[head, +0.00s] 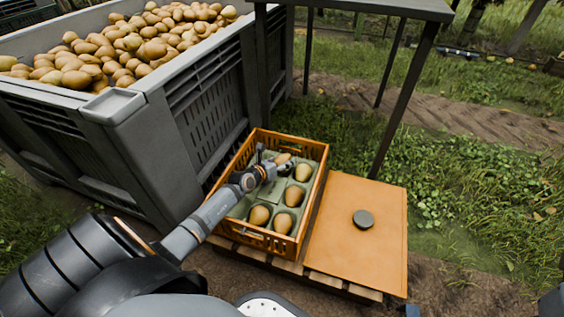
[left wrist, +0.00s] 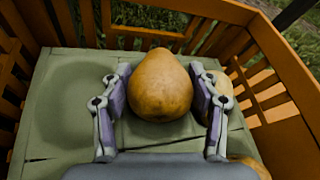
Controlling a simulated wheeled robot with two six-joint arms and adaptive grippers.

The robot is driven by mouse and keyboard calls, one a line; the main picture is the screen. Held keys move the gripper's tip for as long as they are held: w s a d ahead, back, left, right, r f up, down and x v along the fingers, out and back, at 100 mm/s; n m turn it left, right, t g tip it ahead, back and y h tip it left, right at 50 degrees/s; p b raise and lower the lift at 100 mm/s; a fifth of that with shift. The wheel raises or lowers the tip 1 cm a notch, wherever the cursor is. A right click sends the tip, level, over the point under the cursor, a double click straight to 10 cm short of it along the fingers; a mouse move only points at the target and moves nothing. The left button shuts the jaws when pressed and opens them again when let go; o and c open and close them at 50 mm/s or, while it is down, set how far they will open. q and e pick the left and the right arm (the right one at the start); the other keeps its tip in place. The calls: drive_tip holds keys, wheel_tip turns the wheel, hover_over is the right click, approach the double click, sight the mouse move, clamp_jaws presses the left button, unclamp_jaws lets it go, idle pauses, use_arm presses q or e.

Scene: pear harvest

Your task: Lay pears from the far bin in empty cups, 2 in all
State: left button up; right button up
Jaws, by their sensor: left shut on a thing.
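My left gripper (head: 272,166) reaches into the orange crate (head: 322,154) near its far end. In the left wrist view the left gripper (left wrist: 161,92) is shut on a brown pear (left wrist: 161,85), held between its two fingers over the green cup tray (left wrist: 60,135). I cannot tell whether the pear touches the tray. Several other pears sit in cups, among them one at the right (head: 303,172) and one at the near left (head: 259,215). An empty cup (left wrist: 75,105) shows left of the held pear. The far bin (head: 150,110) is grey and heaped with pears (head: 130,45).
The orange crate stands on a wooden pallet (head: 283,264). Beside it on the right lies a flat orange board (head: 345,258) with a dark round disc (head: 363,219). A grey table (head: 385,8) with dark legs stands behind. Grass lies to the right.

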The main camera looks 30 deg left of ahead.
use_arm(q)
drive_tip(key=o, duration=1.4)
drive_tip(key=shift+s, duration=0.15)
drive_tip(key=v, duration=0.6)
drive_tip(key=shift+r, duration=0.1)
drive_tip(key=shift+s+r, duration=0.25)
drive_tip(key=shift+s, duration=0.3)
drive_tip(key=shift+r, duration=0.1)
